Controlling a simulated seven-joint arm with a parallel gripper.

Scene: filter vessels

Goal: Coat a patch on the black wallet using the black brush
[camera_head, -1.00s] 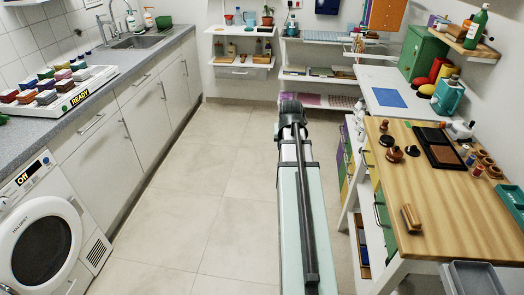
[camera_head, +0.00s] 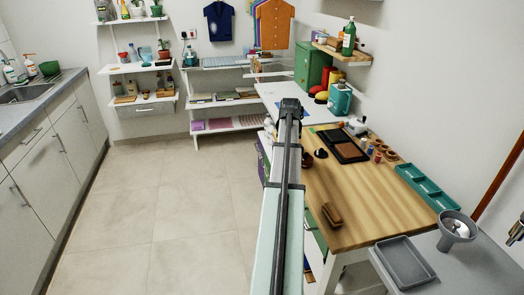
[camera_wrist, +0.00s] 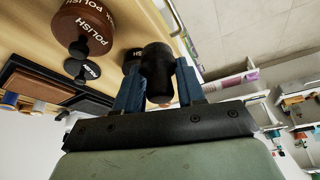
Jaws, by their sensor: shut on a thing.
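My gripper (camera_wrist: 160,82) is shut on a black, rounded object that looks like the black brush (camera_wrist: 157,62), with a small tan tip. In the head view my arm hides the brush.
The wooden table (camera_head: 375,205) has a brown brush (camera_head: 331,215) near its left edge, several small round pots (camera_head: 379,150) and a teal tray (camera_head: 425,187). A grey tray (camera_head: 404,262) lies at the front right. The table's middle and the floor at left are clear.

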